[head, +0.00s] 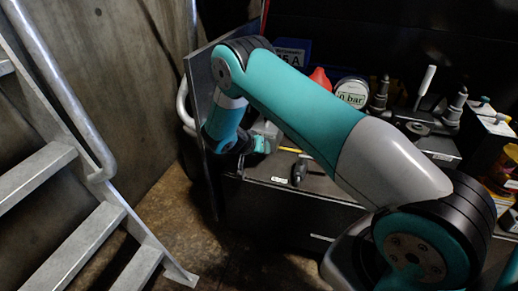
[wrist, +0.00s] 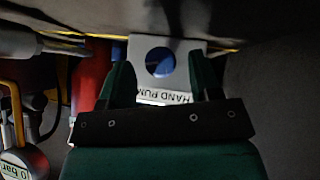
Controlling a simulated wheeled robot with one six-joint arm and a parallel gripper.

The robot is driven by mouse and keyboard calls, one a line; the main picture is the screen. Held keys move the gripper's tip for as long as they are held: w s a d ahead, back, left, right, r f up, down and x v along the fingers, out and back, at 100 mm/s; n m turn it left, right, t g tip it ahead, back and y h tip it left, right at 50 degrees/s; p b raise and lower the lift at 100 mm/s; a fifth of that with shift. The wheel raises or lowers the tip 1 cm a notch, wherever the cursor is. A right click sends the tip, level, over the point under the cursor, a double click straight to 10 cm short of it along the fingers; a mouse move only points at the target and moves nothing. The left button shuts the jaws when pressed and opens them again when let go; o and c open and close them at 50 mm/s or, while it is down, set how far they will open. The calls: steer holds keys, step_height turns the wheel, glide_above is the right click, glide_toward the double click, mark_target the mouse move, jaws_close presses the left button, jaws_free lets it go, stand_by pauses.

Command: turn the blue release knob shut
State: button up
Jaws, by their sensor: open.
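A round dark blue disc (wrist: 160,62), which looks like the blue release knob, sits on a pale plate (wrist: 139,48) in the wrist view. A label reading "HAND PUM…" shows at the plate's near edge, partly covered by my fingers. My gripper (wrist: 158,76) is open, with one dark green finger on each side of the disc in the picture. I cannot tell whether the fingers touch it or how far off it is. In the head view my gripper (head: 264,145) is at the left end of the bench; I cannot make out the knob there.
A red body (wrist: 91,75) is left of the fingers, with a gauge reading "0 bar" (wrist: 20,162) lower left. In the head view a dark-handled tool (head: 299,171) lies on the bench. A panel (head: 200,90) stands close beside my arm; metal stairs (head: 75,230) are at left.

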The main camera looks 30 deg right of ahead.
steer(key=p+v, duration=0.3)
steer(key=v, duration=1.3)
steer(key=shift+s, duration=0.15)
